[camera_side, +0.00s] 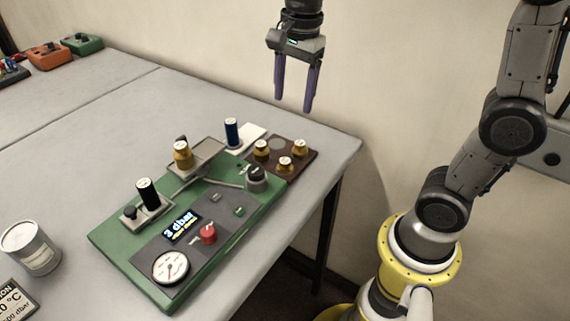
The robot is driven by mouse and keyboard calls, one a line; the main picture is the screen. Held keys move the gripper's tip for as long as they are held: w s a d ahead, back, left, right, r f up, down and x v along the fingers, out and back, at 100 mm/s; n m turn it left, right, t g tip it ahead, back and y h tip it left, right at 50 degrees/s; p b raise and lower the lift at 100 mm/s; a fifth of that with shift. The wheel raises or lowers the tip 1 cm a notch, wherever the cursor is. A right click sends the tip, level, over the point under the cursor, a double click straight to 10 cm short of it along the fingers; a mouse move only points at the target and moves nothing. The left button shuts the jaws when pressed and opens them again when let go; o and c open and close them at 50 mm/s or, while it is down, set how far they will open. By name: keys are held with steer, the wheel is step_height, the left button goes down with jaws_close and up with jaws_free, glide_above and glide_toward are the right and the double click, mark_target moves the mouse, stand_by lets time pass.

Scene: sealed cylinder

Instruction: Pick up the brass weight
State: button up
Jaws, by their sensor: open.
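Three small brass weights with pale tops stand on a brown block: one at the left (262,150), one at the right (300,148) and one in front (285,164). The brown block (301,167) also has an empty round spot at its back. A larger brass-coloured weight (183,156) stands on a light square plate (206,149) on the green apparatus. I cannot tell which one the task names. My gripper (294,104) points down with its two purple fingers apart and empty. It is in the air above and beyond the brown block, touching nothing.
The green apparatus (108,238) carries a black cylinder (148,194), a lever, a red knob (208,233), a dial (171,267) and a display reading 3 dbar. A blue cylinder (232,132) stands on a white pad. A white can (31,249) is at left. The table's right edge is near the brown block.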

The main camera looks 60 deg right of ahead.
step_height(320, 180, down, 3)
steer(key=w, duration=0.2)
steer(key=g, duration=0.1)
glide_above(285, 160)
step_height(285, 160, down, 8)
steer(key=shift+f, duration=3)
jaws_close()
